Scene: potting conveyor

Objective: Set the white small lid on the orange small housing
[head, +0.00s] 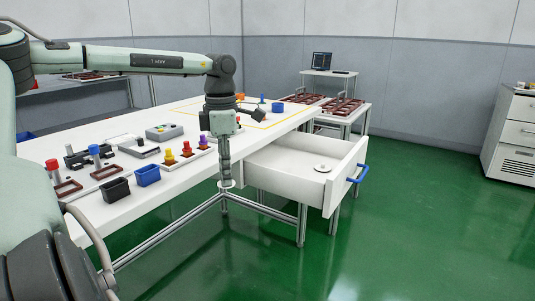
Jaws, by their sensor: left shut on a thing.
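My left gripper (225,178) points straight down at the front edge of the white table, beside the open drawer. It is shut on a small pale disc, which looks like the white small lid (228,185), seen nearly edge-on at the fingertips. A small orange thing (240,97), probably the orange small housing, shows at the far part of the table behind my wrist. It is partly hidden, so its shape is unclear. My right gripper is out of view.
An open white drawer (345,185) with a blue handle holds another white round piece (322,168). Black and blue bins (147,175), coloured knobbed pieces (186,149) and devices stand on the near table. A blue round piece (278,107) lies farther back. Green floor is clear at right.

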